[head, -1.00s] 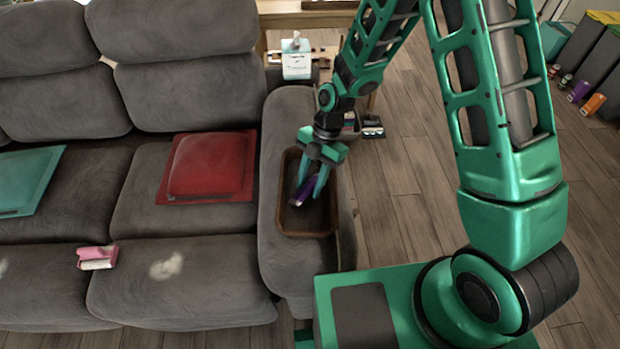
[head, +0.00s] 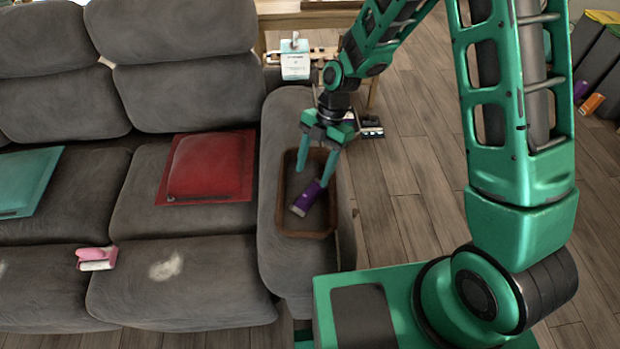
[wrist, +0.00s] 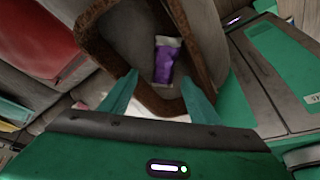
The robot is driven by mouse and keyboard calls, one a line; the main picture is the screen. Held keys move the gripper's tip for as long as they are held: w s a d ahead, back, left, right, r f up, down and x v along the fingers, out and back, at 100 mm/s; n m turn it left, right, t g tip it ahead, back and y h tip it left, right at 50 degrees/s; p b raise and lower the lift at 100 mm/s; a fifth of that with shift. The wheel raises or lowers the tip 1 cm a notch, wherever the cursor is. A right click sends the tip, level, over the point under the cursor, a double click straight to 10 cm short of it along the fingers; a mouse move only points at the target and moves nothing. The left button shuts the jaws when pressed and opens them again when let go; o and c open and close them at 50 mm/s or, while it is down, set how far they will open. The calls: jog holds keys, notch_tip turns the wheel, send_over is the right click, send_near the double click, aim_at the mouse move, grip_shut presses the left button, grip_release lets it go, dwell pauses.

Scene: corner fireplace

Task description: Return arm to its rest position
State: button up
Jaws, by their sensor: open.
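My gripper (head: 312,176) is open above the brown tray (head: 307,235) on the sofa's right armrest. A purple item with a pale end (head: 309,198) lies in the tray. The wrist view also shows my two green fingers spread apart (wrist: 158,100). My arm reaches from the right side of the head view over the armrest.
The grey sofa (head: 180,270) holds a red cushion (head: 207,167), a teal cushion (head: 25,180) and a pink lint roller (head: 96,258). A white and blue box (head: 295,62) stands behind the armrest. Bins (head: 595,70) stand at far right.

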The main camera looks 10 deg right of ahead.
jog(key=d+r+m+t+h, duration=0.1)
jog(key=d+r+m, duration=0.6)
jog(key=d+r, duration=0.5)
jog(key=s+d+r+m+t+h, duration=0.1)
jog(key=s+d+r+m, duration=0.2)
jog(key=d+m, duration=0.25)
jog(key=s+d+r+m, duration=0.3)
jog(key=d+m, duration=0.1)
jog(key=d, duration=0.2)
jog(key=s+d+r+m, duration=0.2)
jog(key=s+d+m, duration=0.3)
jog(key=s+m, duration=0.3)
jog(key=s+d+r+m+t+h, duration=0.1)
jog(key=s+d+r+m, duration=0.2)
jog(key=s+m, duration=0.6)
jog(key=shift+d, duration=0.85)
